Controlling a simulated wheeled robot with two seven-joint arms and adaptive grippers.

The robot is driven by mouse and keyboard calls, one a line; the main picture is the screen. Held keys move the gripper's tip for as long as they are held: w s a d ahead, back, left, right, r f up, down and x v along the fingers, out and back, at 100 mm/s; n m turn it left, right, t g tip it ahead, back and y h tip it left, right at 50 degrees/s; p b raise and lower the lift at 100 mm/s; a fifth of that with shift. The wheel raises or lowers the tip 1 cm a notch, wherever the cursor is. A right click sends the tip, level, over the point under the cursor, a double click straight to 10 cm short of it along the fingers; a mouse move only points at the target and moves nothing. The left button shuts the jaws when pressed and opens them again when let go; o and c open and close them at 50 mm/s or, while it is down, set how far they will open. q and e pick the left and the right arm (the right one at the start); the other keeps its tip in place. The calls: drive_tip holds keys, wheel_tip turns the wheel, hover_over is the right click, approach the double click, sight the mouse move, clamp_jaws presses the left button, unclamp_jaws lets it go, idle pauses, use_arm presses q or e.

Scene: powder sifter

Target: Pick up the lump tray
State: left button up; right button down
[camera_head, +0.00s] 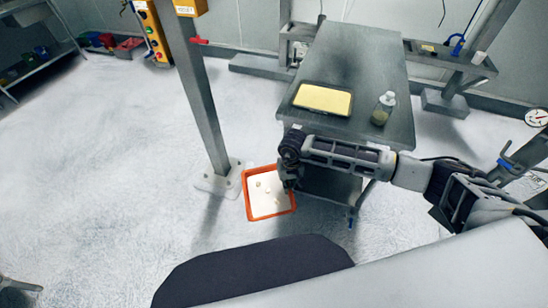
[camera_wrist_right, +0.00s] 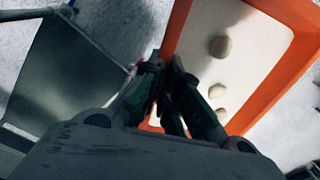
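The lump tray (camera_head: 248,205) is a shallow orange tray with a white inside and several pale lumps. In the head view it is left of the table's near end, with floor behind it; I cannot tell its height. My right gripper (camera_head: 289,183) is at its right edge. In the right wrist view the fingers of my right gripper (camera_wrist_right: 166,68) are close together with the orange rim of the lump tray (camera_wrist_right: 173,30) between them, so they look shut on the rim. Part of the rim is hidden by the fingers. My left gripper is not in view.
A grey metal table (camera_head: 355,60) holds a dark-framed yellow panel (camera_head: 322,99) and a clear bottle (camera_head: 383,108). A grey post (camera_head: 200,100) stands on a floor plate just left of the tray.

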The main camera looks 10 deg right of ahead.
drive_tip(key=s+d+f, duration=0.2)
drive_tip(key=d+f, duration=0.3)
drive_tip(key=d, duration=0.1)
drive_tip(key=shift+s, duration=0.15)
drive_tip(key=shift+a, duration=0.1)
